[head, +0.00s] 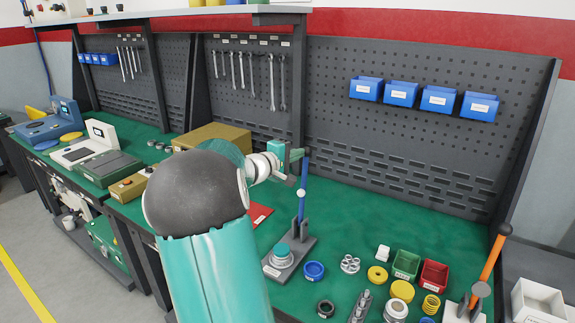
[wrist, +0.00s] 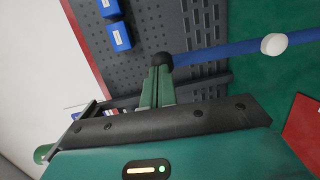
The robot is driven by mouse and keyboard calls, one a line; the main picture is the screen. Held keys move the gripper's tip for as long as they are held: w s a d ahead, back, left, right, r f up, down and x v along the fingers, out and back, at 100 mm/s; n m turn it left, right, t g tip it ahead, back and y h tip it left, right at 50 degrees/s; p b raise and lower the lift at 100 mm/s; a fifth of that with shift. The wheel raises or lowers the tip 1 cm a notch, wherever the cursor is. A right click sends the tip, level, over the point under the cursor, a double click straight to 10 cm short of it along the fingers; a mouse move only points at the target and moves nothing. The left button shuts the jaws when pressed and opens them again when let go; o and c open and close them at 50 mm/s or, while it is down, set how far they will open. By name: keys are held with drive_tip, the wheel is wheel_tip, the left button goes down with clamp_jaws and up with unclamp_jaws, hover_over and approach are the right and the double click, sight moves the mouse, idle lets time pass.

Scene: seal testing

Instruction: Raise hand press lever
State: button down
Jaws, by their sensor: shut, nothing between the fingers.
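A hand press with a blue lever (head: 301,208) stands on the green bench top. Its lever points up, almost upright, with a white ball partway along it. Its grey base (head: 296,257) carries a round teal part. My gripper (head: 299,155) is at the lever's top end. In the wrist view my green fingers (wrist: 159,72) are together, with nothing between them. The lever's black end knob (wrist: 166,59) is right at the fingertips, and the blue rod (wrist: 205,55) runs off to the right. I cannot tell whether they touch.
A second device with an orange lever (head: 492,258) stands at the right. Blue rings, yellow parts, a green bin (head: 406,265) and a red bin (head: 434,276) lie near the press. A pegboard (head: 420,130) with blue bins rises behind. A red sheet (head: 258,214) lies left.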

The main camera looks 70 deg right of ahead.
drive_tip(key=shift+s+d+r, duration=0.1)
drive_tip(key=shift+s+d, duration=0.1)
drive_tip(key=shift+d, duration=0.9)
drive_tip(key=shift+d, duration=0.1)
drive_tip(key=shift+r, duration=0.1)
